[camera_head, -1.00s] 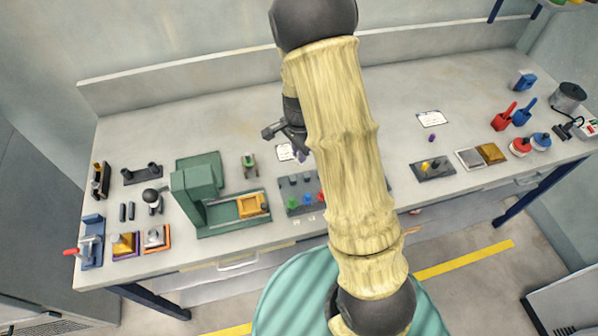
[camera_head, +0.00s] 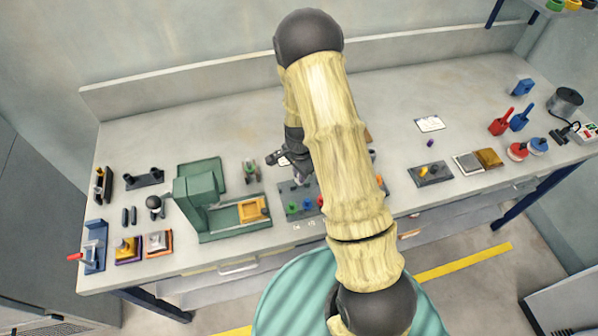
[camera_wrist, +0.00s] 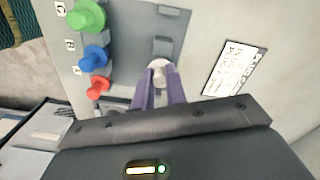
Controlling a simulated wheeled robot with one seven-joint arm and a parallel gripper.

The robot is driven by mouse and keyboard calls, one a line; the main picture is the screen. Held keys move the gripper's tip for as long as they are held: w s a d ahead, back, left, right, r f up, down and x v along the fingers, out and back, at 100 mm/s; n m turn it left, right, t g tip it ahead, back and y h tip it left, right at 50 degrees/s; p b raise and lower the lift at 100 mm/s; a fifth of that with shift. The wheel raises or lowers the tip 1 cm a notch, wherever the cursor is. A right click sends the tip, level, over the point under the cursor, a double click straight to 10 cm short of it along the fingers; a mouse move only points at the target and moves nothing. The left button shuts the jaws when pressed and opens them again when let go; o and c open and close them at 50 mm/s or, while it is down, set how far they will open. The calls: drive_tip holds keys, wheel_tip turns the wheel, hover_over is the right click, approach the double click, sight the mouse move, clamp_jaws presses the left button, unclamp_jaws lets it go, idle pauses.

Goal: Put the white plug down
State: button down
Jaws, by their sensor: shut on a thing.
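My gripper (camera_wrist: 158,92) has purple fingers shut on the white plug (camera_wrist: 158,70), whose pale round end shows between the fingertips in the wrist view. The plug is at the grey rack (camera_wrist: 125,25), in line with the row of dark holders opposite the coloured plugs. I cannot tell whether it touches the rack. A green plug (camera_wrist: 86,15), a blue plug (camera_wrist: 94,58) and a red plug (camera_wrist: 97,87) stand along the rack's lettered side. In the head view my gripper (camera_head: 301,179) is over the rack (camera_head: 284,190), partly hidden by my arm.
A printed card (camera_wrist: 235,68) lies beside the rack. In the head view a green press-like fixture (camera_head: 205,190) with a yellow block stands left of the rack. A dark holder with pegs (camera_head: 430,174) stands to the right. The bench's back middle is clear.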

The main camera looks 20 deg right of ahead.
drive_tip(key=shift+f+b, duration=0.3)
drive_tip(key=shift+f, duration=0.05)
drive_tip(key=shift+f, duration=0.1)
drive_tip(key=c, duration=1.4)
unclamp_jaws()
drive_tip(key=shift+c, duration=0.2)
drive_tip(key=shift+r+p, duration=0.45)
drive_tip(key=shift+r, duration=0.25)
drive_tip(key=shift+r+b, duration=0.2)
drive_tip(key=shift+b, duration=0.2)
wheel_tip(320, 180, up, 11)
drive_tip(key=b, duration=0.2)
